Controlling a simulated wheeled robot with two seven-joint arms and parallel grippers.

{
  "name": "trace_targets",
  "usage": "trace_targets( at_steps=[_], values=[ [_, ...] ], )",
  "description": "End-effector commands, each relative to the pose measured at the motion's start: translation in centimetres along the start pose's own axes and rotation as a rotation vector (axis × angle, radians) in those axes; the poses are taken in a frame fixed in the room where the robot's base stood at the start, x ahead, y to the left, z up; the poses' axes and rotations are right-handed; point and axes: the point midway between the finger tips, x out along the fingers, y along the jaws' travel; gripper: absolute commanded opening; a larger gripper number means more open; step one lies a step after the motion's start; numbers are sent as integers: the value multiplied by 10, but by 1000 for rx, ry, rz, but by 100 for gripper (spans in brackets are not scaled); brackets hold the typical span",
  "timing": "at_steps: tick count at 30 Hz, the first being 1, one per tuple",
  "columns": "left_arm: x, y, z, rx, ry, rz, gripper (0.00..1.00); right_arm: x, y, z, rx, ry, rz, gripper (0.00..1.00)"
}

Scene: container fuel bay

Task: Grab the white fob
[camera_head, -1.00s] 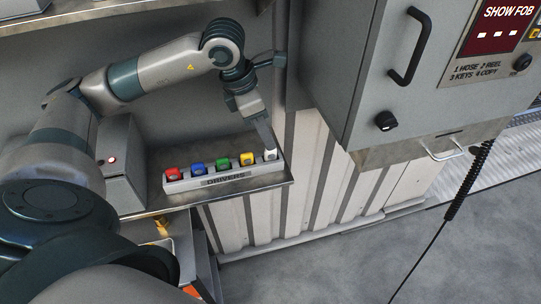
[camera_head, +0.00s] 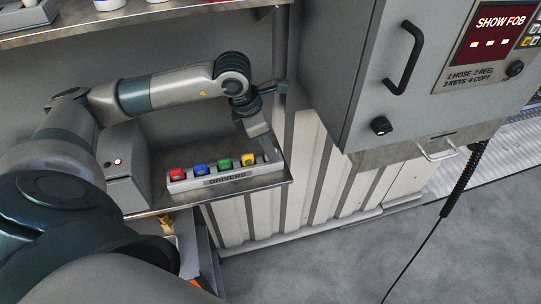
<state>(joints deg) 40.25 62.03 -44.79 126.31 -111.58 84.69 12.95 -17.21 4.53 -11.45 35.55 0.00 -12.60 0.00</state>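The grey DRIVERS rack (camera_head: 227,178) sits on a metal shelf and holds a red fob (camera_head: 176,174), a blue fob (camera_head: 200,169), a green fob (camera_head: 224,164) and a yellow fob (camera_head: 247,160) in a row. My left gripper (camera_head: 270,152) points down at the rack's right end, just right of the yellow fob. The white fob's slot is there, but I cannot make out the white fob behind the fingers. Whether the fingers are apart or closed does not show. My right gripper is out of view.
An upper shelf (camera_head: 140,22) runs above my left arm.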

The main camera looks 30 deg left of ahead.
Motion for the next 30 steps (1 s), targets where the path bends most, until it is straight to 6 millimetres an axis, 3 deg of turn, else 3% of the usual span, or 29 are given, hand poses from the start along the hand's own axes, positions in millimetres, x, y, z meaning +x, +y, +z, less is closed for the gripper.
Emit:
trace_targets(
  at_steps=[5,9,10,23,30],
  values=[
    [0,0,0,0,0,0,34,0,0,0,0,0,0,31],
    [0,0,0,0,0,0,3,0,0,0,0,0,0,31],
    [0,0,0,0,0,0,0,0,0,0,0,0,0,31],
    [-2,0,1,0,0,1,0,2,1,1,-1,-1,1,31],
    [-18,0,6,2,-4,2,0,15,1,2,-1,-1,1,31]
  ],
)
